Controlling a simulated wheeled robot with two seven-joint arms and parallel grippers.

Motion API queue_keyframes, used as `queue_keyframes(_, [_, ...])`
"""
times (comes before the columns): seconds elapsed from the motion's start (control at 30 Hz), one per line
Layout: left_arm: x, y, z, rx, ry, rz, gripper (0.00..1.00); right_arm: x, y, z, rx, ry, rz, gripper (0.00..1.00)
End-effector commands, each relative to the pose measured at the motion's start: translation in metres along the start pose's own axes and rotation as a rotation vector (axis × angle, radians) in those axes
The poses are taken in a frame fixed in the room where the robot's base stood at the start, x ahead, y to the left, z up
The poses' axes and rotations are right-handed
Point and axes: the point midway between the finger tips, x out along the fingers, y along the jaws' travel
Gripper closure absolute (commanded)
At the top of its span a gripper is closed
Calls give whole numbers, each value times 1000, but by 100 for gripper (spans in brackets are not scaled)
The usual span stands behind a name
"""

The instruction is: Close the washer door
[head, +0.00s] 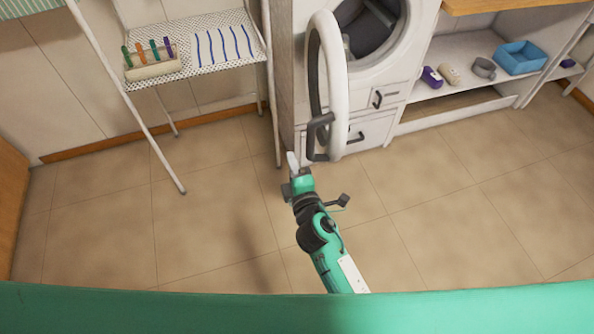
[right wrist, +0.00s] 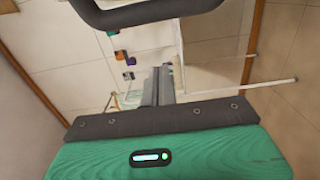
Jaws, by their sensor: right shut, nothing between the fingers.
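The washer (head: 405,65) is a white front-loader at the top of the head view, with its dark drum opening (head: 366,28) exposed. Its round door (head: 338,75), white outside with a dark inner rim, stands swung open towards me. A dark handle (head: 318,135) sits low on the door. My right gripper (head: 293,162) is shut and empty, just below and left of the handle; I cannot tell whether they touch. In the right wrist view its closed fingers (right wrist: 157,85) point away, and a dark curved bar (right wrist: 150,12), apparently the handle, crosses the top. My left gripper is out of view.
A folding rack (head: 205,72) with a box of coloured items (head: 153,64) stands left of the washer. Drawers (head: 372,132) lie under the drum. A low shelf (head: 455,85) at right holds a blue bin (head: 520,57). The tiled floor (head: 440,220) is clear.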

Motion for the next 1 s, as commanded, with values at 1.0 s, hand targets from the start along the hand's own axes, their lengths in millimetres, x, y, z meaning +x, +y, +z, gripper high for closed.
queue_keyframes(1.0, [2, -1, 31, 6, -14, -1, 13, 38, -1, 38, 1, 0, -1, 100])
